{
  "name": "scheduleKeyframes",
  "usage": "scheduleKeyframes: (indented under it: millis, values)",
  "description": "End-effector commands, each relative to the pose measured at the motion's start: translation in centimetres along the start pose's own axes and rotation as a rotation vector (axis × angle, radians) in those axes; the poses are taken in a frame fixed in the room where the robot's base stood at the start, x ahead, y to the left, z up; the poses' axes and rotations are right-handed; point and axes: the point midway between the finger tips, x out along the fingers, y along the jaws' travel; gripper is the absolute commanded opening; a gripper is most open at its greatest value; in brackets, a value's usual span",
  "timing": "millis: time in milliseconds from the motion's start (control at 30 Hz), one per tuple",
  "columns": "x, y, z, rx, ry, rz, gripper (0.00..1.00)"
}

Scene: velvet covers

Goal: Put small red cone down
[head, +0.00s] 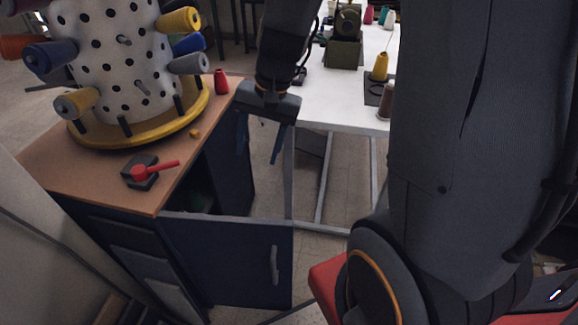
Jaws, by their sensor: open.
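The small red cone (221,83) stands upright on the wooden cabinet top (60,164), near its back right edge. My gripper (258,155) hangs to the right of the cone, past the cabinet edge. Its two fingers point down and are spread apart, with nothing between them. The gripper and the cone are apart in the picture.
A white drum rack (117,62) with several thread cones stands on a yellow base (150,123). A dark block with a red lever (155,172) sits in front. The cabinet door (235,262) hangs open. A white table (335,95) bears a yellow cone (380,67).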

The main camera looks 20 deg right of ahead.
Motion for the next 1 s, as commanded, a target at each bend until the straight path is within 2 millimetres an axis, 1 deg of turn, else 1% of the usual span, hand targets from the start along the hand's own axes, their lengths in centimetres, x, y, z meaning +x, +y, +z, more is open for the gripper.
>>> scheduleKeyframes:
  millis: [33,100,200,300,433,1000]
  values:
    - [-0.5,1.7,1.8,-0.125,0.013,0.052,0.54]
    - [-0.9,3.9,3.3,-0.282,0.028,0.117,0.54]
    - [-1.3,6.2,4.8,-0.450,0.039,0.185,0.54]
    - [-1.6,7.4,5.5,-0.547,0.045,0.223,0.54]
    - [-1.7,7.9,5.7,-0.588,0.047,0.239,0.54]
    - [-1.7,7.9,5.7,-0.582,0.046,0.238,0.54]
